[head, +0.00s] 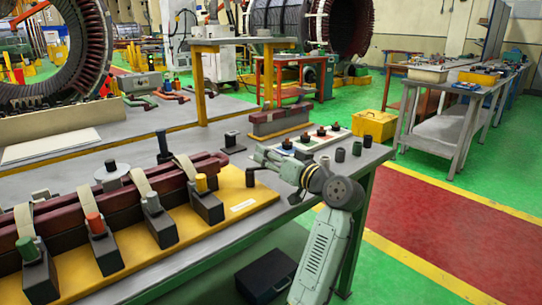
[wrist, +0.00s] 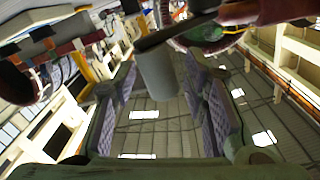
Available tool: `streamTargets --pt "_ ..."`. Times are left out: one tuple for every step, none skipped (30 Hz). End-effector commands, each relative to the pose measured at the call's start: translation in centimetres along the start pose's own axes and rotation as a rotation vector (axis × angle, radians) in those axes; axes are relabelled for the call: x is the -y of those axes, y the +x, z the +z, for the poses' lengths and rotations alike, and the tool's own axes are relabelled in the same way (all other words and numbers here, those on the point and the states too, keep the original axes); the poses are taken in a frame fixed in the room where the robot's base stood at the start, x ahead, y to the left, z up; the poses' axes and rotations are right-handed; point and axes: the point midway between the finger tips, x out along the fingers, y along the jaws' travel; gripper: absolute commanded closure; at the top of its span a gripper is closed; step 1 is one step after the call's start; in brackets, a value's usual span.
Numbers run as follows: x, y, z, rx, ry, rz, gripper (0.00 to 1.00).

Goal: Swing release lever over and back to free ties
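The dark red coil bars (head: 120,195) lie along a yellow base (head: 235,190) on the bench in the head view. Several cream ties (head: 143,182) pass over them to dark blocks with coloured knobs, such as the orange knob (head: 95,222). A dark lever end (head: 250,177) shows at the right end of the bars, partly hidden by my gripper (head: 262,156). In the wrist view a grey cylindrical knob (wrist: 158,76) on a black bar (wrist: 178,32) is between the fingertips of my gripper (wrist: 160,85). The fingers are apart, with narrow gaps visible beside the knob.
A tray (head: 322,140) with small dark parts and loose dark cylinders (head: 340,155) lies close behind my wrist. A dark red block (head: 278,120) sits farther back. A black box (head: 266,276) is under the bench. The floor to the right is clear.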

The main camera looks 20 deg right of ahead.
Motion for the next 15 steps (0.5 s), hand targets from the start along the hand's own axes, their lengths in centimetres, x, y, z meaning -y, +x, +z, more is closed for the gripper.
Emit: streamTargets --pt "0.0 0.0 0.0 0.000 0.000 0.000 0.60" --pt "0.0 -0.1 0.0 0.000 0.000 0.000 0.60" --pt "0.0 -0.2 0.0 0.000 0.000 0.000 0.60" --pt "0.0 -0.4 0.0 -0.001 0.000 0.001 0.60" --pt "-0.1 -0.6 0.0 -0.001 0.000 0.001 0.60" --pt "-0.1 -1.1 0.0 -0.001 0.000 0.001 0.60" --pt "-0.1 -1.5 0.0 -0.001 0.000 0.001 0.60" --pt "-0.1 -2.0 0.0 -0.002 0.000 0.001 0.60" --pt "-0.1 -2.8 0.0 -0.001 -0.001 0.003 0.60" --pt "-0.1 -3.4 0.1 0.000 -0.001 0.004 0.60" --pt "-0.1 -4.1 0.0 -0.002 -0.001 0.004 0.60" --pt "-0.1 -5.0 0.0 -0.002 0.000 0.003 0.60" --pt "-0.1 -5.7 0.0 -0.002 0.000 0.004 0.60" --pt "-0.1 -6.3 0.0 -0.002 -0.001 0.005 0.60" --pt "-0.1 -7.2 0.0 -0.001 0.000 0.003 0.60"
